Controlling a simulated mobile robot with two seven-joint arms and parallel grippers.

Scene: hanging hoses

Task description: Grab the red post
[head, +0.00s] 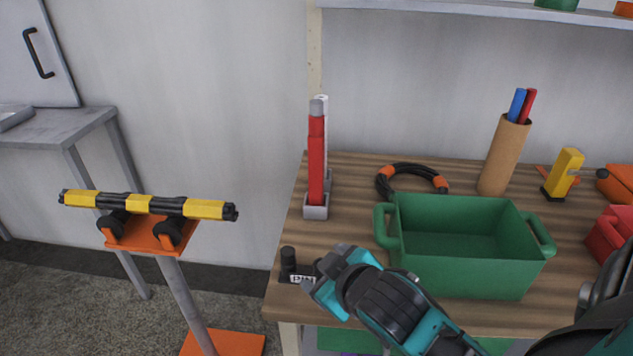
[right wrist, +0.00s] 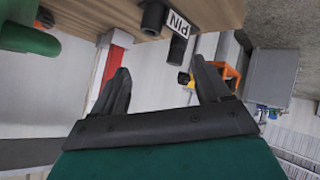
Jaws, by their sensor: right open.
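The red post (head: 316,155) stands upright in a grey base (head: 316,212) near the left edge of the wooden table, with a grey cap on top. A red strip, apparently the post (right wrist: 112,65), shows in the right wrist view beyond the left finger. My right gripper (right wrist: 160,67) is open with nothing between its fingers. In the head view my right arm's teal end (head: 342,282) is at the table's front left, in front of and below the post; its fingers are not clear there. My left gripper is not in view.
A black pin (head: 288,260) with a PIN label stands by the front left table edge. A green bin (head: 460,288) is right of the post, with a black hose loop (head: 385,180) behind. A yellow-black bar (head: 140,203) rests on an orange stand at left.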

